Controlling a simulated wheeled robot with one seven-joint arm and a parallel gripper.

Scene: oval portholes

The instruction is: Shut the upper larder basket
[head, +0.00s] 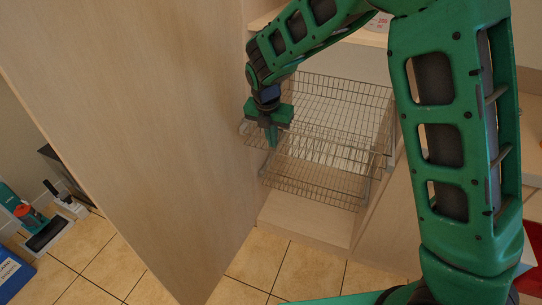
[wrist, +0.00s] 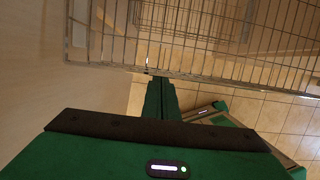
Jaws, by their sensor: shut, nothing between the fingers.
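The upper larder basket (head: 340,103) is a wire basket inside the tall cabinet in the head view. Its front part reaches out past the lower basket on the left. The lower wire basket (head: 318,185) sits beneath it. My gripper (head: 272,142) is shut and empty, pointing down at the upper basket's front left part. In the wrist view the shut fingers (wrist: 160,85) end close to the wire front rim of the upper basket (wrist: 215,80). I cannot tell whether they touch it.
A large wooden door or panel (head: 140,110) stands to the left of the baskets, close to my gripper. The tiled floor (head: 255,262) in front is clear. A blue box (head: 12,272) and cleaning items (head: 50,225) are at the far left.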

